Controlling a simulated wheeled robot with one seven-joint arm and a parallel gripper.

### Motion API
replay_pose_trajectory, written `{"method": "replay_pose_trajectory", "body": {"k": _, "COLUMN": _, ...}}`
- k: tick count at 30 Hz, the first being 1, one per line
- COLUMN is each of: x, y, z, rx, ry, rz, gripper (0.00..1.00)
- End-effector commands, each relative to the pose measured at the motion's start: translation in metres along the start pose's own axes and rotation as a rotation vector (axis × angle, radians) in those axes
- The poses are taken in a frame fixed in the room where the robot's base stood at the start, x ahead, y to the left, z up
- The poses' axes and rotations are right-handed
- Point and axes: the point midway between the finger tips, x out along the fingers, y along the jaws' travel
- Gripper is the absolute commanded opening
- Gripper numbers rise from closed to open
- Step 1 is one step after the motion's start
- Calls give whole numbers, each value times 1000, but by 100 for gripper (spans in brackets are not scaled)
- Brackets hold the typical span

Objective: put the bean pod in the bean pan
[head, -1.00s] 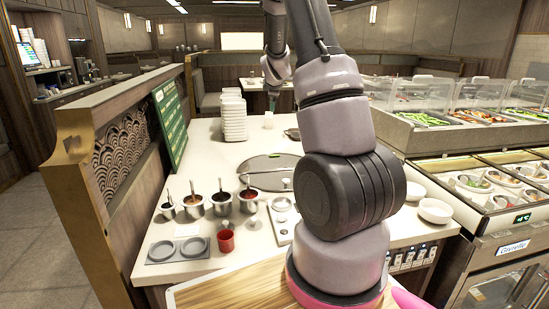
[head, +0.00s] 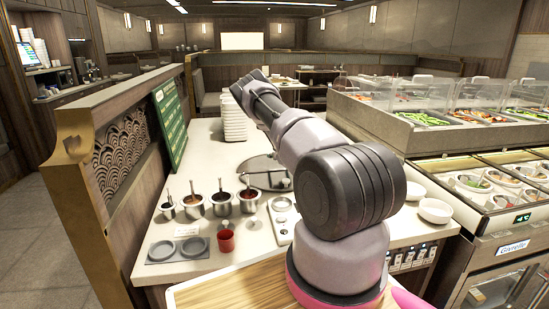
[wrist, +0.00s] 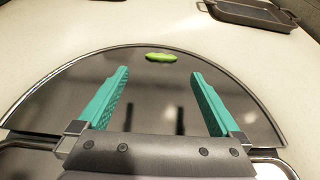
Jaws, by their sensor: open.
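A green bean pod (wrist: 161,57) lies on a dark, glossy, round-edged plate (wrist: 70,80), close to its far rim, in the wrist view. My gripper (wrist: 160,74) is open, with its two teal fingers apart and nothing between them. The pod is beyond the fingertips, roughly centred between them. In the head view, the plate (head: 232,168) is partly hidden behind my arm, and I cannot make out the pod or my fingers. A pan of green pods (head: 425,118) sits in the glass-covered food bar at the right.
A grey rectangular pan (wrist: 250,14) is at the wrist view's upper right. Several sauce pots (head: 220,203), a red cup (head: 226,240) and a grey two-well tray (head: 178,249) stand on the counter's near left. A white stack (head: 233,120) stands farther back. White bowls (head: 435,210) are right of my arm.

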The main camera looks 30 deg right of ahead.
Motion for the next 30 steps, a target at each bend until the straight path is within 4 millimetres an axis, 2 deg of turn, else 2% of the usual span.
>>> {"method": "replay_pose_trajectory", "body": {"k": 6, "x": 32, "y": -1, "z": 0, "rx": 4, "ry": 0, "rz": -1, "gripper": 100}}
{"method": "replay_pose_trajectory", "body": {"k": 13, "x": 46, "y": -2, "z": -1, "rx": 7, "ry": 1, "rz": -3, "gripper": 100}}
{"method": "replay_pose_trajectory", "body": {"k": 21, "x": 81, "y": -4, "z": -2, "rx": 6, "ry": 0, "rz": -2, "gripper": 100}}
{"method": "replay_pose_trajectory", "body": {"k": 25, "x": 90, "y": -3, "z": -1, "rx": 7, "ry": 0, "rz": -2, "gripper": 100}}
{"method": "replay_pose_trajectory", "body": {"k": 30, "x": 92, "y": -3, "z": -1, "rx": 7, "ry": 2, "rz": -3, "gripper": 100}}
